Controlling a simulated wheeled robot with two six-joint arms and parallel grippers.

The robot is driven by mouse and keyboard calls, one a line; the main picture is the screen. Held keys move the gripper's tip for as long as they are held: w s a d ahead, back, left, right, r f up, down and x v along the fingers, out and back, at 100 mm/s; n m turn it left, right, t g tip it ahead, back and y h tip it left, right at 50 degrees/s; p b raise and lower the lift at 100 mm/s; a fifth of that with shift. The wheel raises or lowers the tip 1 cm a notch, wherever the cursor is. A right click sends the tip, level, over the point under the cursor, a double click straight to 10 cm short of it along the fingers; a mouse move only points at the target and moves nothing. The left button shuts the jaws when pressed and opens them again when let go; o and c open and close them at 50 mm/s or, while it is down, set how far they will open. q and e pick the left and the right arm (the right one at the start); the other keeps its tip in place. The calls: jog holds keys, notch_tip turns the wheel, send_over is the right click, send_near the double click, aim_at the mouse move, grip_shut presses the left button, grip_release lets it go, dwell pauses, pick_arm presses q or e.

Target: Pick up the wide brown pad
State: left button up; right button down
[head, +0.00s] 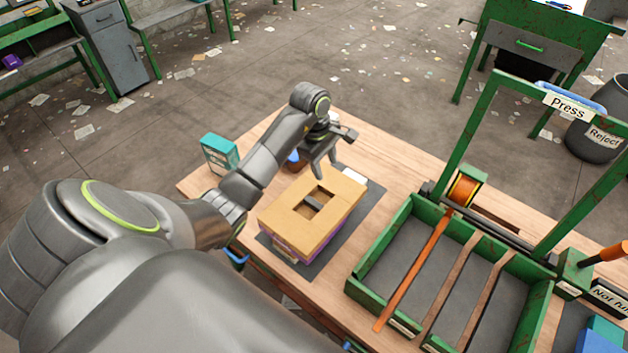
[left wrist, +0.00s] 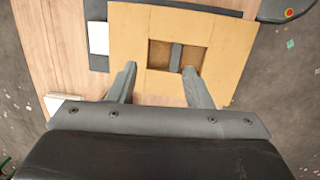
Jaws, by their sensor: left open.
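The wide brown pad (head: 336,193) is a flat tan slab with a square opening in its middle. It lies on top of a stack with a purple layer (head: 288,246) showing below. In the left wrist view the pad (left wrist: 222,55) fills the upper middle, and a grey bar crosses its opening. My left gripper (head: 325,158) is open and empty at the pad's far end. In the left wrist view its fingertips (left wrist: 159,70) appear over the pad near the opening. Contact with the pad cannot be told. My right gripper is not in view.
The stack stands on a dark mat (head: 357,222) on a wooden table (head: 395,165). A teal box (head: 220,152) stands left of my forearm. A green divided tray (head: 358,290) is at the right, below a green frame with a "Press" sign (head: 567,107).

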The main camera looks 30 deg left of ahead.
pick_arm(q)
jog(key=a+r+g+y, duration=0.1)
jog(key=a, duration=0.2)
jog(key=b, duration=1.2)
send_over(313, 202)
jog(key=shift+y, duration=0.3)
jog(key=f, duration=1.2)
jog(key=shift+w+a, duration=0.2)
jog(key=shift+w, duration=0.05)
jog(key=f+b, duration=0.1)
jog(key=f, duration=0.1)
jog(key=f+b, duration=0.2)
jog(key=shift+s+d, duration=0.2)
jog(key=shift+f, duration=0.6)
jog(key=shift+r, duration=0.1)
grip_shut()
